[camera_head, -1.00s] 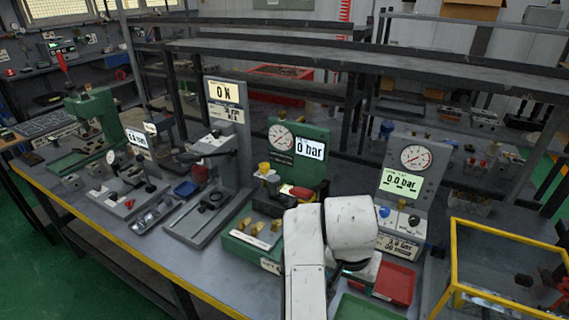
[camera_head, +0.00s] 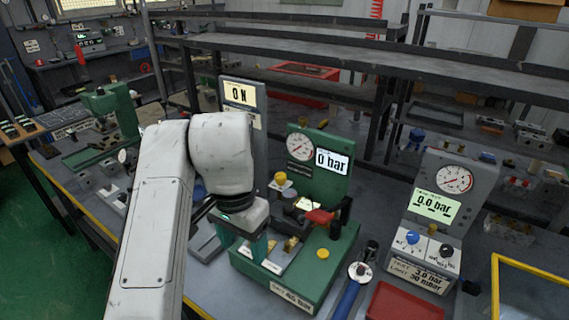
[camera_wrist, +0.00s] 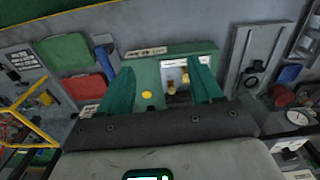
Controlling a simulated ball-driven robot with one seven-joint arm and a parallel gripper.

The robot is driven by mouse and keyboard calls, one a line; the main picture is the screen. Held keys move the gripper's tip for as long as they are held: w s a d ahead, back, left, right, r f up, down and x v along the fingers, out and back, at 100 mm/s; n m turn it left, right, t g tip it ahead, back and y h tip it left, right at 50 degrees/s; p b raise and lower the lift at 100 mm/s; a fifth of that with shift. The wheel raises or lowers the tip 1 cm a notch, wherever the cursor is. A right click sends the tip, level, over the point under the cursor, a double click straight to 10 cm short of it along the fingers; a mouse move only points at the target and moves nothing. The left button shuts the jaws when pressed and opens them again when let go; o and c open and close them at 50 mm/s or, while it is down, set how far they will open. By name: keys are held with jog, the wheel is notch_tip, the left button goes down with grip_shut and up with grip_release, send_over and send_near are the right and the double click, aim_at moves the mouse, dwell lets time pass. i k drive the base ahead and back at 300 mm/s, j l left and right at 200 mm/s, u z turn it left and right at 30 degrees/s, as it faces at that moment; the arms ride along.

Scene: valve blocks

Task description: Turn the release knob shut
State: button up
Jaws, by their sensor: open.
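The green test station (camera_head: 338,180) stands on the bench with a dial gauge and a "0 bar" display. It carries a yellow knob (camera_head: 281,179), a red-handled lever (camera_head: 319,216), a yellow cap (camera_head: 323,253) and brass blocks (camera_head: 291,244). I cannot tell which part is the release knob. My gripper (camera_head: 243,246) is over the station's front left side, teal fingers apart and empty. In the wrist view the open gripper (camera_wrist: 160,68) spans the station's green base (camera_wrist: 146,75), with the yellow cap (camera_wrist: 147,95) between the fingers. My arm hides part of the station's left side.
A grey station (camera_head: 455,190) reading 0.0 bar, with blue and black knobs, stands to the right. A red tray (camera_head: 405,303) and a blue-handled tool (camera_head: 347,298) lie in front of it. A yellow-framed case (camera_head: 530,270) is at far right.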

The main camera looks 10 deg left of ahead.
aim_at(280, 178)
jog(key=i, duration=1.2)
